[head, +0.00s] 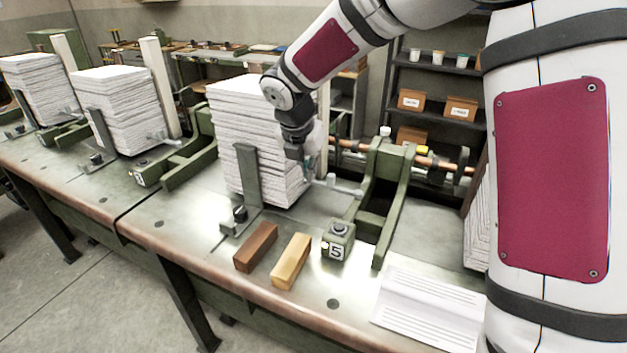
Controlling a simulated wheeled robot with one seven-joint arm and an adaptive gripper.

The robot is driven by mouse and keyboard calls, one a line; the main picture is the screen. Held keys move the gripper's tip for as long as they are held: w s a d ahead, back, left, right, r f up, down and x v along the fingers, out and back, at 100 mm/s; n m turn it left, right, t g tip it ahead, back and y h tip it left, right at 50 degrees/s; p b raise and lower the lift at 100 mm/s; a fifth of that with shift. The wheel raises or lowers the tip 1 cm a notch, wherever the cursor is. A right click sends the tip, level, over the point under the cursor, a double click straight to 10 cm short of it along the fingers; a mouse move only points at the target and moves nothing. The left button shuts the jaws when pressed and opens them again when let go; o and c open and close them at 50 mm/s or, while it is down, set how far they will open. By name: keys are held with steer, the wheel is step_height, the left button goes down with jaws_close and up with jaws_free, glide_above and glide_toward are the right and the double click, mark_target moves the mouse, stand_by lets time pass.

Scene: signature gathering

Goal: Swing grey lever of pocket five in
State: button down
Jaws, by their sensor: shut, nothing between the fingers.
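Pocket five's block (338,240) has a white label with a black 5 and stands at the front of the bench. A grey lever (345,190) shows behind it, between the tall paper stack and the green frame. It points left toward the stack's right side. The paper stack (245,130) stands upright behind a dark metal post (247,175). My gripper (298,153) points down at the stack's right edge, just above and left of the lever's end. It is shut and empty. I cannot tell whether it touches the lever or paper; its fingertips are small and partly unclear.
A green frame (392,190) stands right of the lever, with a copper-coloured bar behind. A brown block (256,247), a tan block (291,261) and a printed sheet (425,308) lie in front. More paper stacks (110,105) stand at left.

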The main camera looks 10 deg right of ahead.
steer(key=shift+v, duration=1.45)
steer(key=s+d+r+m, duration=0.3)
steer(key=s+r+m, duration=0.2)
steer(key=s+m, duration=0.35)
steer(key=s+d+r+m, duration=0.3)
steer(key=s+r+m, duration=0.2)
steer(key=s+m, duration=0.3)
steer(key=s+m+t+y, duration=0.2)
steer(key=s+m, duration=1.1)
steer(key=s, duration=0.2)
steer(key=shift+d, duration=0.25)
steer(key=shift+w, duration=0.1)
